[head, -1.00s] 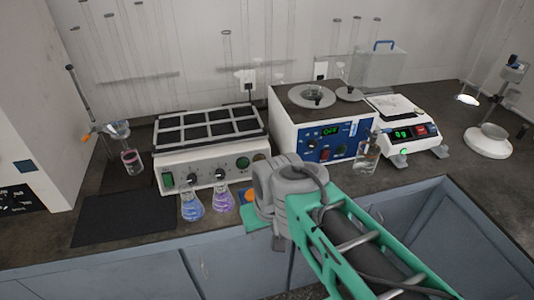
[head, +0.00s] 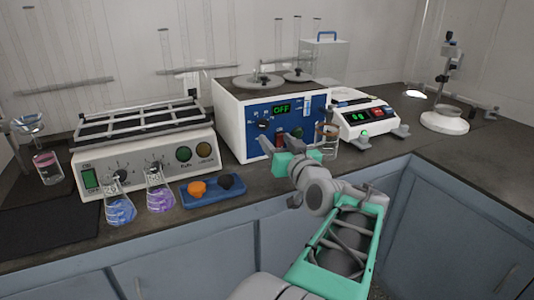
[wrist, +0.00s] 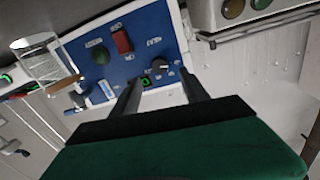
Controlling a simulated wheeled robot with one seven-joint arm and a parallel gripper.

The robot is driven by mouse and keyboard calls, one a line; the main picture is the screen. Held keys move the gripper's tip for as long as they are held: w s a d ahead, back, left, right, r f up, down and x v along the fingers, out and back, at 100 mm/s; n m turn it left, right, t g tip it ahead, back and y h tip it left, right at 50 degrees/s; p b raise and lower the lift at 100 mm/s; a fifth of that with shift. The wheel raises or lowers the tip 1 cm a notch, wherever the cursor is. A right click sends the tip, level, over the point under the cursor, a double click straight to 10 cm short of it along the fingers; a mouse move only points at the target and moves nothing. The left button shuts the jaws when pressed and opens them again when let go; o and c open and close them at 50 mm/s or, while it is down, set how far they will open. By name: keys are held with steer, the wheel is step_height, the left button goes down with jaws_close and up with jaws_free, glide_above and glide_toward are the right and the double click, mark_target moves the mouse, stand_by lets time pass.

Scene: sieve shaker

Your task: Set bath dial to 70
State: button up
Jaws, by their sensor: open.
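The bath is a white box (head: 229,127) with a blue front panel and a green display (head: 282,108) reading OFF. Its dark round dial (head: 264,125) sits at the panel's left in the head view. In the wrist view the panel appears turned over, with the dial (wrist: 160,66) between my fingertips in the picture. My gripper (head: 280,143) is open and empty in front of the panel's lower part; it also shows in the wrist view (wrist: 163,78). I cannot tell whether a finger touches the panel. The dial's scale is too small to read.
A red switch (wrist: 122,41) and a green button (wrist: 93,50) are beside the dial. A glass beaker (head: 328,139) stands at the panel's right, near a balance (head: 362,120). A shaker (head: 145,158), two flasks and a blue tray (head: 213,194) are to the left.

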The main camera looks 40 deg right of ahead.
mark_target(265, 126)
steer(key=x, duration=0.7)
steer(key=shift+w+d+r, duration=0.15)
steer(key=shift+w, duration=0.2)
jaws_close()
